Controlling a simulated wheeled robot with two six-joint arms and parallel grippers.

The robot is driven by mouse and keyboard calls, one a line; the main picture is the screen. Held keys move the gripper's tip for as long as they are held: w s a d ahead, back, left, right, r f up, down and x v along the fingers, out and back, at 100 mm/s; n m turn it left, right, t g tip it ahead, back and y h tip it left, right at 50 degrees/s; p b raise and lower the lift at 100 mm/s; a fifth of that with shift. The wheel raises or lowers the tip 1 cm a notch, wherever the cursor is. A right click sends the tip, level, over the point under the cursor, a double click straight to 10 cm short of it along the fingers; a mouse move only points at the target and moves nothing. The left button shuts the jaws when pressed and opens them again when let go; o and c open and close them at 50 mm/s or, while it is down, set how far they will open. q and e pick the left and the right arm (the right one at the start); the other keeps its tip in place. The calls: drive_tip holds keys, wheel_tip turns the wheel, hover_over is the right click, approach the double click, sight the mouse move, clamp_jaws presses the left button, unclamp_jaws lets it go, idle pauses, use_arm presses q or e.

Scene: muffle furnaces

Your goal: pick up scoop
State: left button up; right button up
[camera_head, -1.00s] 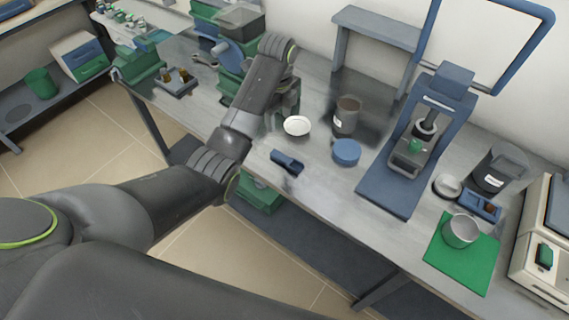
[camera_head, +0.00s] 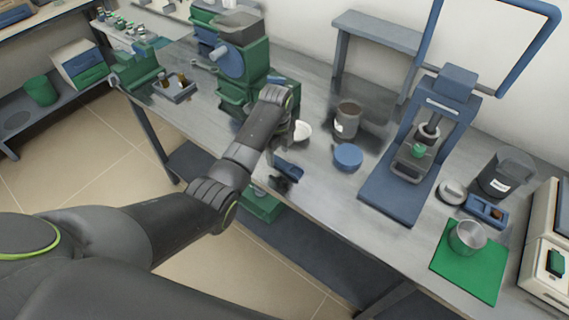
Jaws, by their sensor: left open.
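The scoop (camera_head: 289,169) appears to be the dark blue piece lying near the front edge of the grey workbench. My left arm reaches in from the left and its wrist bends over the bench. My left gripper (camera_head: 281,182) is mostly hidden behind my own arm. Dark parts that look like its fingertips show low by the near side of the scoop. The jaws are open. I cannot tell whether they touch the scoop or are around it. My right gripper is not in view.
A white dish (camera_head: 302,131), a brown jar (camera_head: 347,120) and a round blue lid (camera_head: 348,156) are close by. A blue press-like stand (camera_head: 388,195) is to the right. A metal cup (camera_head: 466,238) sits on a green mat (camera_head: 469,273). Green equipment (camera_head: 243,68) stands behind my arm.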

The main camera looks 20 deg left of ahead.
sight(278, 159)
use_arm(q)
drive_tip(key=shift+f, duration=1.2)
drive_tip(key=c, duration=1.1)
drive_tip(key=shift+r, duration=0.15)
wheel_tip(278, 159, up, 10)
drive_tip(key=shift+f+b, duration=0.1)
drive_tip(key=shift+b, duration=0.35)
